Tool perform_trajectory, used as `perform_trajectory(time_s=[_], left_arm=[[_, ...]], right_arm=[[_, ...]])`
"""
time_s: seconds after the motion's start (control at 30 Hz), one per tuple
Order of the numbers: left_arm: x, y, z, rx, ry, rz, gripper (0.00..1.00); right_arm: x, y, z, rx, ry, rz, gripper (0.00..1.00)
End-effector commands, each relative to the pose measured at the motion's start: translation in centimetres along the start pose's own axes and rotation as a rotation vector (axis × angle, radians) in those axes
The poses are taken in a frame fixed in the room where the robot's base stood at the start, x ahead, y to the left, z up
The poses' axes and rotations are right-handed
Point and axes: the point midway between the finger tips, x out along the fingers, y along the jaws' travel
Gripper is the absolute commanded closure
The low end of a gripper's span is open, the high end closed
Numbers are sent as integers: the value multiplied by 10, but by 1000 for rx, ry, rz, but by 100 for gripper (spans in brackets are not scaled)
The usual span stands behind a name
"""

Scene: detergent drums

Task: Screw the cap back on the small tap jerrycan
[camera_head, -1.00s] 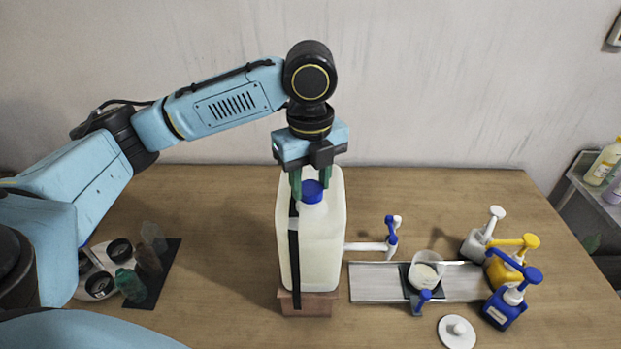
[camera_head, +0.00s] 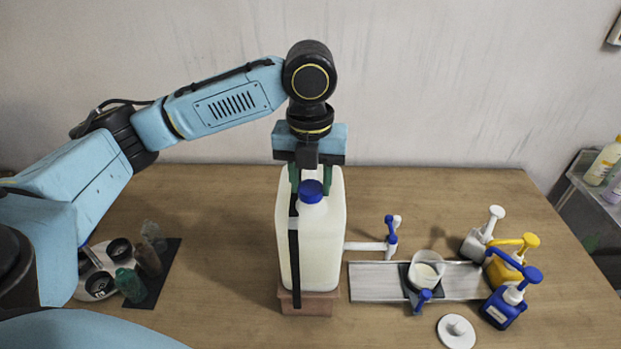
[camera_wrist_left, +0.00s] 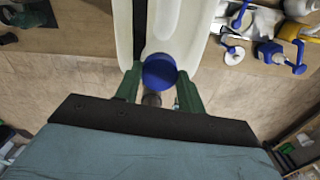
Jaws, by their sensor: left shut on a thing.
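The small tap jerrycan (camera_head: 322,245) is a tall off-white container with a black strap down its front. It stands upright on a brownish block (camera_head: 308,302), and its white spout with a blue tap (camera_head: 391,237) sticks out to the right. The blue cap (camera_head: 311,191) sits at the jerrycan's neck; the thread under it is hidden. My left gripper (camera_head: 310,187) points down from above, its green fingers shut on the cap from both sides. The left wrist view shows the cap (camera_wrist_left: 159,72) between the fingertips. My right gripper is not in view.
A beaker (camera_head: 426,268) stands on a dark pad over a grey board right of the jerrycan. White, yellow and blue pump bottles (camera_head: 503,310) stand farther right, near a white lid (camera_head: 456,331). Small bottles (camera_head: 131,284) stand on a dark mat at left.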

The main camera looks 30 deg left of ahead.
Motion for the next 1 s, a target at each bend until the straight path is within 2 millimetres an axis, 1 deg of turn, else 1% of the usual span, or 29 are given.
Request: perform_trajectory(time_s=[0.1,0.2,0.3,0.63,0.73,1.0], left_arm=[[2,0,-1,158,6,2,86],[3,0,-1,270,7,2,86],[3,0,-1,336,8,2,86],[3,0,-1,359,9,2,86],[3,0,-2,416,9,2,86],[3,0,-2,752,12,0,86]], right_arm=[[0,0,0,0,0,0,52],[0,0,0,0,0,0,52],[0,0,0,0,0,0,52],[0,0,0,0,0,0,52],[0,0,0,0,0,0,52],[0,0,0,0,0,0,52]])
